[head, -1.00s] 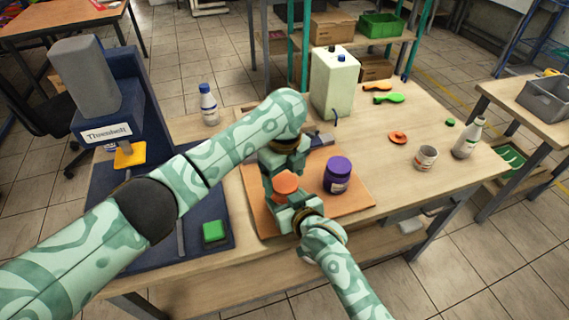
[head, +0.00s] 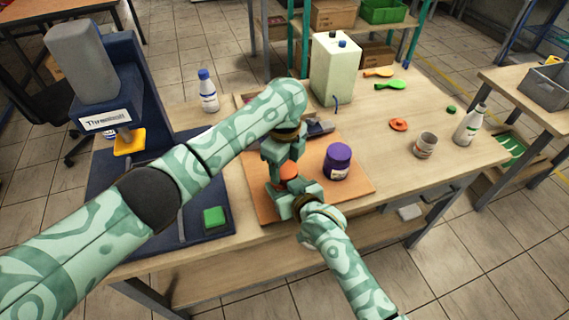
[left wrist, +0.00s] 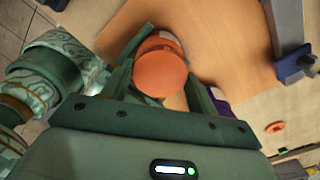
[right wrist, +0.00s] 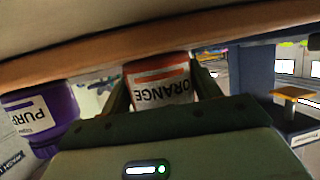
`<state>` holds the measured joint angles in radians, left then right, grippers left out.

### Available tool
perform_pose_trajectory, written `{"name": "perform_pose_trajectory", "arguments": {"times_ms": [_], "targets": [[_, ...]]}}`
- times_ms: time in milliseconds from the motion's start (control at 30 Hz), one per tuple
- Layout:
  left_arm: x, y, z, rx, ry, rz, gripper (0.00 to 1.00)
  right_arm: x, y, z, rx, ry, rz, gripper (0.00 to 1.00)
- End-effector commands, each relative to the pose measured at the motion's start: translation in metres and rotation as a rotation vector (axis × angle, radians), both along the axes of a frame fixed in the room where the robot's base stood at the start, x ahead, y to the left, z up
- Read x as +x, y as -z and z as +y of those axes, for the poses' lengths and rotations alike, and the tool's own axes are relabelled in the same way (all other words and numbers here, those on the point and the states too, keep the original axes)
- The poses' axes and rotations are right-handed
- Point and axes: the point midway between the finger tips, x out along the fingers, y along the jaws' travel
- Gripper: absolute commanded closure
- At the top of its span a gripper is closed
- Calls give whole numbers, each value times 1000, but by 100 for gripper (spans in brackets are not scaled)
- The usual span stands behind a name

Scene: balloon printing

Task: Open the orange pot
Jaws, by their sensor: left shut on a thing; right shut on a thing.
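The orange pot (head: 288,171) stands on the orange-brown board, partly hidden by both my grippers. The left wrist view looks down on its round orange lid (left wrist: 160,74), with a finger on each side. My left gripper (head: 283,165) comes from above and is shut on the lid. My right gripper (head: 293,190) comes in low from the front and is shut on the pot's body. The right wrist view shows the body with its ORANGE label (right wrist: 162,82), upside down in the picture, between the fingers. The lid sits on the pot; I cannot see whether it is loose.
A purple pot (head: 337,162) stands just right on the board (head: 350,190). A blue press (head: 125,90) is at left. A white canister (head: 335,70), a cup (head: 425,145), a white bottle (head: 470,125) and a blue-capped bottle (head: 208,92) stand on the table.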

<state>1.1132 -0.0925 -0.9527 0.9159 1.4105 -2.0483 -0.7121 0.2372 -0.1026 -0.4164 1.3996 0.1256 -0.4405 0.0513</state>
Motion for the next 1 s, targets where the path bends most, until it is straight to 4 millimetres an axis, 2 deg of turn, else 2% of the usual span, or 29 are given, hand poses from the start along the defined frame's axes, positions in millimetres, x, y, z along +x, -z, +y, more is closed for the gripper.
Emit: {"name": "perform_pose_trajectory", "arguments": {"times_ms": [567,1000], "targets": [[0,-1,0,0,1,0,69,0,0,0,0,0,0,100],[0,-14,0,0,1,0,69,0,0,0,0,0,1,100]]}}
